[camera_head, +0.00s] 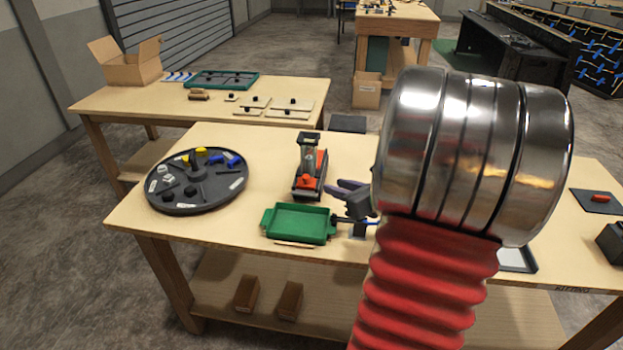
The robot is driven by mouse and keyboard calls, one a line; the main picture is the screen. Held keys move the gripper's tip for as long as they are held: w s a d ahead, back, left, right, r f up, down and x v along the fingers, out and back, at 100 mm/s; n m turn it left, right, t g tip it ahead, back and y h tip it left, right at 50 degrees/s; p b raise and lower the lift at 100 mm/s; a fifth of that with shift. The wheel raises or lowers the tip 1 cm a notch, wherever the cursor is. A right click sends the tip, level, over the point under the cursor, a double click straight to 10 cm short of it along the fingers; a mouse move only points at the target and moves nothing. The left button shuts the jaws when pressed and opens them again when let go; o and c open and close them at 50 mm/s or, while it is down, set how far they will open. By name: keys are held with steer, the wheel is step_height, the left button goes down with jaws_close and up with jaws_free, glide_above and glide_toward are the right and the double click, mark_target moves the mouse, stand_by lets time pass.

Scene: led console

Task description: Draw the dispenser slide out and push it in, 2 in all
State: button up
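The dispenser (309,166) looks to be the upright black and orange-red unit in the middle of the near table. I cannot make out whether its slide is in or out. My gripper (333,187) is just right of and nearer than the dispenser's base, pointing left. Its two dark purple-grey fingers look apart, with nothing visible between them. I cannot tell whether a finger touches the dispenser. My silver and red arm fills the right foreground and hides the table behind it.
A green tray (268,222) sits in front of the dispenser. A round black turntable (232,190) with small parts is at left. Bare tabletop (258,150) lies between turntable and dispenser.

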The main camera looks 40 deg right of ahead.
mark_target(307, 178)
steer(key=x, duration=1.3)
steer(key=shift+w+d+f, duration=0.1)
steer(key=shift+w+f, duration=0.05)
steer(key=shift+w, duration=0.2)
steer(key=shift+c, duration=0.2)
jaws_close()
